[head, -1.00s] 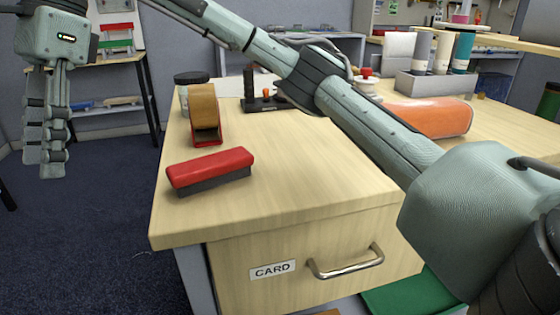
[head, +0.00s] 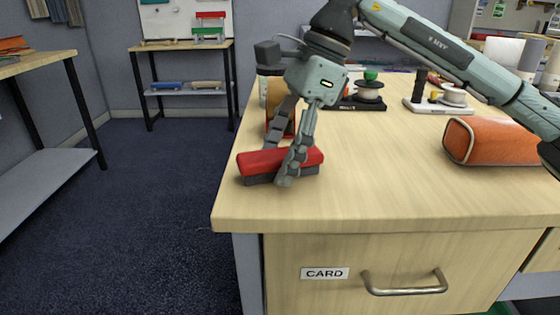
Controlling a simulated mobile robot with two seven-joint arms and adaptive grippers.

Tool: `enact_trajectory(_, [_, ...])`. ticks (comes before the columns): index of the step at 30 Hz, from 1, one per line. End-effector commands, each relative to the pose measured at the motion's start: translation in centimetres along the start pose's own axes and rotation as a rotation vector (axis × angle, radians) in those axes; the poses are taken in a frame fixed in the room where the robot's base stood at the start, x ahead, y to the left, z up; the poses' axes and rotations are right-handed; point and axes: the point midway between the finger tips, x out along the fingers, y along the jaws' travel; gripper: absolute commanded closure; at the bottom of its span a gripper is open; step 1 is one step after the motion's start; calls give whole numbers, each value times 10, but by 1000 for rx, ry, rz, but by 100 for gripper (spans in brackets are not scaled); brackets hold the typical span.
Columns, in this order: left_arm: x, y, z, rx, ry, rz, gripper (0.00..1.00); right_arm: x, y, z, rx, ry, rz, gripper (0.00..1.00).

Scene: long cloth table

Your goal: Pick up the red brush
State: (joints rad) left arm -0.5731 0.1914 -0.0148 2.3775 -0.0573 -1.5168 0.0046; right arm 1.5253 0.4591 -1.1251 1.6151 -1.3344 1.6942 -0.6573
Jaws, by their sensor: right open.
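The red brush (head: 253,163), a red block with dark bristles beneath, lies on the wooden table near its left front corner. My right gripper (head: 279,166) points down over it, open. One finger is in front of the brush and crosses its right half. The other finger comes down behind it, and its tip is hidden. I cannot tell whether the fingers touch the brush. My left gripper is out of view.
A brown tape roll in a red holder (head: 272,125) stands close behind the brush, partly hidden by my gripper. An orange case (head: 490,141) lies to the right. The table (head: 390,185) is clear between brush and case.

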Motion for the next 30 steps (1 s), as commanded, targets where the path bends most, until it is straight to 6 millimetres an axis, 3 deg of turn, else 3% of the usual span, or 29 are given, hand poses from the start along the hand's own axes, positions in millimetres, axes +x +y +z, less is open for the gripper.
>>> enact_trajectory(5, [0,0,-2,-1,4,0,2,0,0,0,0,0,-1,36])
enact_trajectory(18, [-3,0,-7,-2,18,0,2,-1,0,0,0,0,-2,91])
enact_trajectory(30, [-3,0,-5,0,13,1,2,-8,-1,3,0,0,-3,93])
